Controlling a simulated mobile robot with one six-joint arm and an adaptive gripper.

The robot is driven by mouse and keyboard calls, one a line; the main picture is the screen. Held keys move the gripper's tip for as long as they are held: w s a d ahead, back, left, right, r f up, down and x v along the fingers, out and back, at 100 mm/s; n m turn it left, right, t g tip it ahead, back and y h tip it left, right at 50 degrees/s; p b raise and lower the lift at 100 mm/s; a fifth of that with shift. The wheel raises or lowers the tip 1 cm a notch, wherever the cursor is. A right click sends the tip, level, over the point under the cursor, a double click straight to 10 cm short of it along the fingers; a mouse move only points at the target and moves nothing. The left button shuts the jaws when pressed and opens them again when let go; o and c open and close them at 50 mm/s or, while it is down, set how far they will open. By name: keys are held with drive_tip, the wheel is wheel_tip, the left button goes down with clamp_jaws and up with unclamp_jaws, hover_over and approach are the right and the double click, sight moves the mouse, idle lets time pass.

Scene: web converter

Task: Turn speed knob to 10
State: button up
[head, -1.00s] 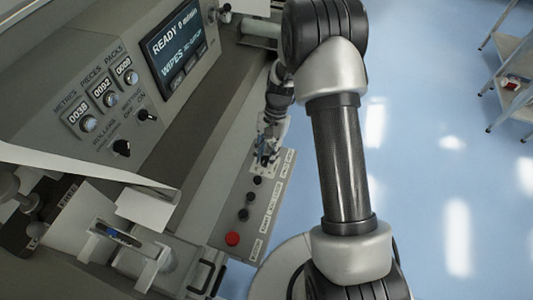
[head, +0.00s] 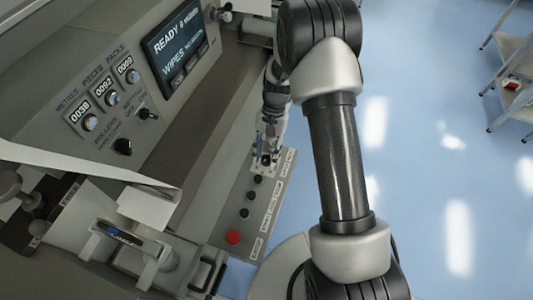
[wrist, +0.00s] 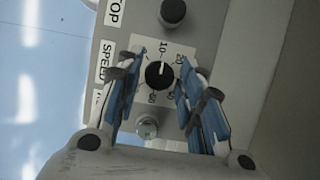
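The black speed knob (wrist: 160,74) sits on a pale dial plate (wrist: 150,53) beside a SPEED label (wrist: 107,62) in the wrist view. Its white pointer line points up in the picture, close to the 10 mark. My gripper (wrist: 159,85) is open. Its blue-padded fingers stand on either side of the knob, with gaps visible between pads and knob. In the head view my gripper (head: 266,157) is over the far end of the small control panel (head: 231,222); it partly hides the dial there.
The head view shows a red button (head: 233,237) at the panel's near end and a READY screen (head: 177,44).

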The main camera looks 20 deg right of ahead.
drive_tip(key=shift+o, duration=0.8)
drive_tip(key=v, duration=1.2)
drive_tip(key=shift+s, duration=0.1)
